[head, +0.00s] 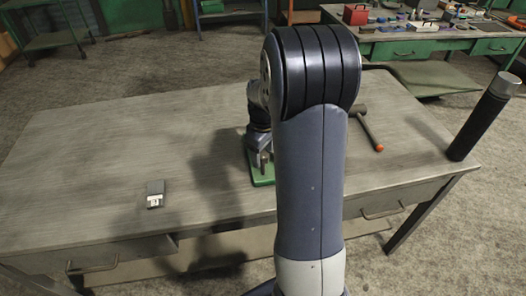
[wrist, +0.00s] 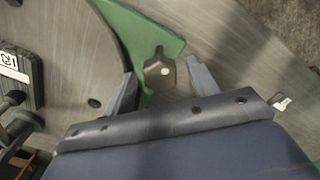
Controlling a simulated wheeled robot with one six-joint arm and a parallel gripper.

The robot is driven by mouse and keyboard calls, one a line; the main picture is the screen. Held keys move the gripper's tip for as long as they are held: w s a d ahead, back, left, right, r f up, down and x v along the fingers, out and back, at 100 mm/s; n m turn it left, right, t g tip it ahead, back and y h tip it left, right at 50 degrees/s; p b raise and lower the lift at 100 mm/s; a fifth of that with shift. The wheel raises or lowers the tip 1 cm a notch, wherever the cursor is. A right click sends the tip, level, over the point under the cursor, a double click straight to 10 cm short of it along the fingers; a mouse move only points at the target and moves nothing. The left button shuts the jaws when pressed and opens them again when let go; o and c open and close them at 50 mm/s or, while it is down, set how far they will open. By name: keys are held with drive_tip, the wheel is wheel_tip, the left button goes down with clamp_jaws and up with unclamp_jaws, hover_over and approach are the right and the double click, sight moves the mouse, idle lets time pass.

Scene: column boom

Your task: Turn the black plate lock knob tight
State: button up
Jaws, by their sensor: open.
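The black plate lock knob (wrist: 159,72) has a pale dot on its top and stands at a green plate (wrist: 135,32) in the wrist view. My gripper (wrist: 161,68) is open, with one finger to the left of the knob and one to the right. Gaps show between both fingers and the knob, so it is not gripped. In the head view part of the green plate (head: 263,180) shows on the workbench. My arm hides most of the gripper there, and I cannot make out the knob for sure.
On the wooden workbench (head: 100,140) lies a small grey and white item (head: 155,194) at left. A tool with an orange end (head: 368,130) lies right of my arm. A dark upright cylinder (head: 480,125) stands by the right edge. The bench's left half is mostly clear.

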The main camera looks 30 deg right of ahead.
drive_tip(key=c, duration=1)
drive_tip(key=shift+m, duration=0.3)
drive_tip(key=m, duration=0.3)
drive_tip(key=shift+m, duration=0.4)
drive_tip(key=m, duration=0.4)
drive_tip(key=shift+b, duration=0.4)
drive_tip(key=m, duration=0.5)
drive_tip(key=shift+m, duration=2.3)
